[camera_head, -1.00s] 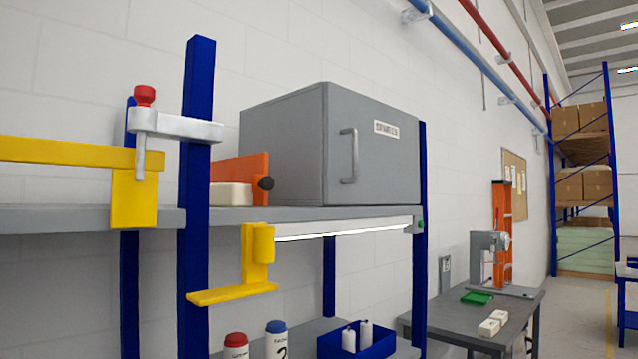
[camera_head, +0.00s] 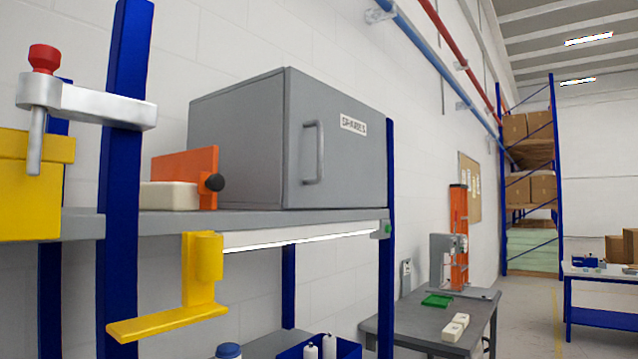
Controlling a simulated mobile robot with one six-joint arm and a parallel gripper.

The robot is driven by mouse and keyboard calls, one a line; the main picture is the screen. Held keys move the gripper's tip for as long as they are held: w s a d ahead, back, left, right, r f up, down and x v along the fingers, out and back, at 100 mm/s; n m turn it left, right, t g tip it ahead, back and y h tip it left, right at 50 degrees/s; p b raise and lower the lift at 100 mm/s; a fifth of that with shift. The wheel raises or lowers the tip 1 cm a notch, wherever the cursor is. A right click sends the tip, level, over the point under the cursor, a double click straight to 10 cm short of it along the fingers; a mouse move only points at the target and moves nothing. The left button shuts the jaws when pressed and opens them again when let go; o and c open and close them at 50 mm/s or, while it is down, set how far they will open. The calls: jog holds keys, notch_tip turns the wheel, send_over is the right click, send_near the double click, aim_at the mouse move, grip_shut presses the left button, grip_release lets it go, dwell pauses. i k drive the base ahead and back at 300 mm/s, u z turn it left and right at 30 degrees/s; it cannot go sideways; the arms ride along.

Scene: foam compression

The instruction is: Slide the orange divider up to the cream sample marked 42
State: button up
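The orange divider (camera_head: 190,163) stands upright on the grey upper shelf (camera_head: 290,221), with a black knob (camera_head: 214,182) at its right edge. A cream block (camera_head: 169,196) lies on the shelf at its left and overlaps its lower part in the picture. I cannot tell whether the two touch, and no number is readable on the block. My gripper is not in view.
A grey cabinet (camera_head: 235,140) labelled SPARES stands right of the divider. A blue post (camera_head: 125,180) with a silver red-knobbed clamp (camera_head: 85,100) rises at the left. A yellow bracket (camera_head: 202,275) hangs below the shelf's front edge. Open floor shows at the far right.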

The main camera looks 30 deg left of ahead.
aim_at(199, 166)
jog(key=z, duration=0.1)
jog(key=k, duration=1.3)
jog(key=u, duration=1)
jog(key=i, duration=0.9)
